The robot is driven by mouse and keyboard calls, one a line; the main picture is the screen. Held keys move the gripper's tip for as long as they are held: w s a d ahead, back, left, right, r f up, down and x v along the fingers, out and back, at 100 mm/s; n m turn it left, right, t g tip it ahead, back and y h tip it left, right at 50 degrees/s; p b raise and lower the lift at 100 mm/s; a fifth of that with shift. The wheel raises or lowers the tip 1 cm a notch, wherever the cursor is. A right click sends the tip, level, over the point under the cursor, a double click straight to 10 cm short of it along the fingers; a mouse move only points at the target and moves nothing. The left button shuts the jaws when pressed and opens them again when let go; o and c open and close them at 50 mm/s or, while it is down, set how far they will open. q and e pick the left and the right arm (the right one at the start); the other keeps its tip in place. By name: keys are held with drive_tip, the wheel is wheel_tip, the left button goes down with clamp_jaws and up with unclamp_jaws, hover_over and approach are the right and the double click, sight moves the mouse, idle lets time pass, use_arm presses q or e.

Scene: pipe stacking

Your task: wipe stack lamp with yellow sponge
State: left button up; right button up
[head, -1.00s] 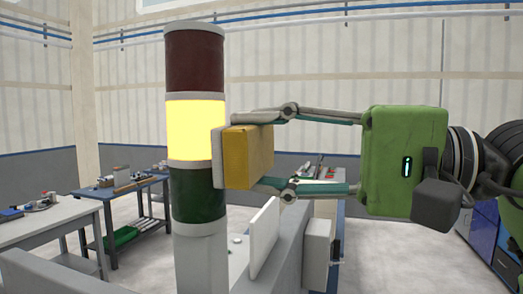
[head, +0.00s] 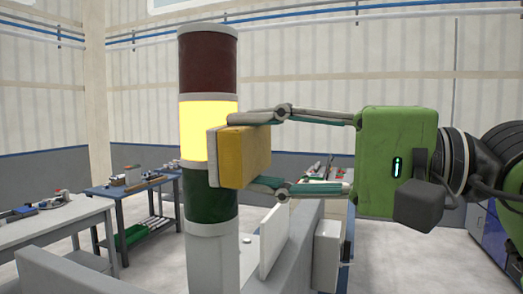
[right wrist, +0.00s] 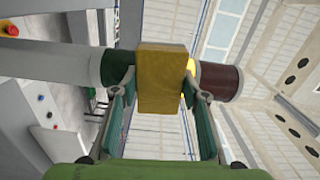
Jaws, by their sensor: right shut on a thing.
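The stack lamp (head: 208,115) stands upright left of centre in the head view, with a dark red segment on top, a lit yellow one in the middle and a dark green one below, on a pale post. My right gripper (head: 262,152) is shut on the yellow sponge (head: 245,156), which has a pale layer on its lamp side. The sponge is at the right side of the lamp, overlapping the yellow and green segments; exact contact is hard to tell. In the right wrist view the sponge (right wrist: 163,78) hides the lamp's middle. My left gripper is not in view.
A grey machine housing (head: 285,240) with a white upright panel (head: 273,240) is below and right of the lamp. A white table (head: 62,228) and a blue workbench (head: 135,186) with small items stand at the left. The air left of the lamp is clear.

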sight(269, 148)
drive_tip(key=shift+w+d, duration=0.25)
drive_tip(key=shift+w, duration=0.4)
drive_tip(key=shift+w+d, duration=0.2)
drive_tip(key=shift+w, duration=0.4)
drive_tip(key=shift+w+d, duration=0.25)
drive_tip(key=shift+w, duration=0.4)
drive_tip(key=shift+a, duration=0.15)
drive_tip(key=shift+s+a+b, duration=0.15)
drive_tip(key=shift+s+b, duration=0.35)
drive_tip(key=shift+s, duration=0.1)
drive_tip(key=shift+s+a+b, duration=0.25)
drive_tip(key=shift+s, duration=0.4)
drive_tip(key=shift+s+a+b, duration=0.2)
drive_tip(key=shift+s+a, duration=0.05)
drive_tip(key=shift+s, duration=0.4)
drive_tip(key=shift+s+d+f+b, duration=0.1)
drive_tip(key=shift+s+d+b, duration=0.1)
drive_tip(key=shift+d+b, duration=0.35)
drive_tip(key=shift+b+v, duration=0.4)
drive_tip(key=shift+v, duration=1.9)
